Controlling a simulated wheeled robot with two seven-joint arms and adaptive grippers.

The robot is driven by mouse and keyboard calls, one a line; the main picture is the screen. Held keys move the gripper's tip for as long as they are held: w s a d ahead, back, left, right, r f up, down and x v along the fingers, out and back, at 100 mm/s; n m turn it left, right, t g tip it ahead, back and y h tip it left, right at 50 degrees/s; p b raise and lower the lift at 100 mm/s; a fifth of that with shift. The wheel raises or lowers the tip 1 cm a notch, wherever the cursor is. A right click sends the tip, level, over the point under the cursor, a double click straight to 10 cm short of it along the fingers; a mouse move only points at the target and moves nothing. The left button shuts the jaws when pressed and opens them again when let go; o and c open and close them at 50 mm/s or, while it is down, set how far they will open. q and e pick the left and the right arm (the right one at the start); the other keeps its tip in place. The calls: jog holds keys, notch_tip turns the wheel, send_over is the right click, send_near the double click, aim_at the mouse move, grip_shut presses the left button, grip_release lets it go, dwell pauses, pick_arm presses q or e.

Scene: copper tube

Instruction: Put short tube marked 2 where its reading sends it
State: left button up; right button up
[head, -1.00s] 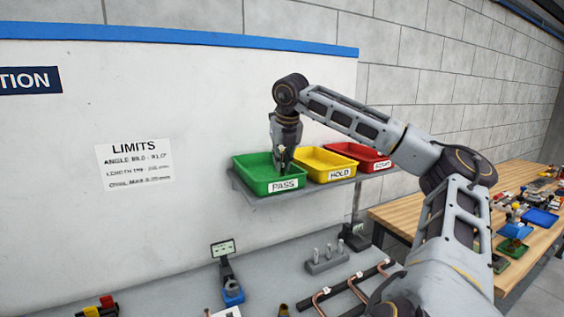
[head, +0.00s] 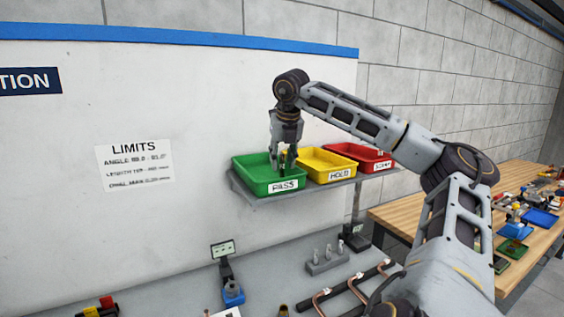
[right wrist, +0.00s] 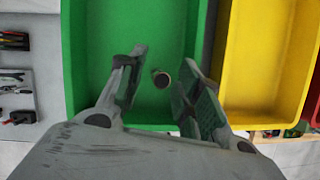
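My right gripper (head: 283,163) is over the green tray (head: 255,188) labelled PASS, fingers pointing down into it. In the right wrist view its two fingers (right wrist: 165,95) are spread. A short tube (right wrist: 162,79) shows end-on between them, with a gap on each side. It stands roughly upright over the green floor; I cannot tell whether it touches the tray. No mark can be read on it. The yellow tray (head: 350,162) labelled HOLD and a red tray (head: 384,167) with a partly hidden label are to the right. My left gripper is out of view.
A LIMITS sheet (head: 134,166) hangs on the white panel; its figures are blurred. Below the shelf, the bench holds a gauge with a display (head: 222,249), a grey block with several upright pegs (head: 326,262) and bent copper tubes (head: 320,297). A wooden table (head: 400,215) stands right.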

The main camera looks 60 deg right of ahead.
jog(key=v, duration=1)
jog(key=shift+s+a+r+p, duration=0.15)
jog(key=shift+r+p, duration=0.15)
jog(key=shift+r, duration=0.05)
dwell(0.5)
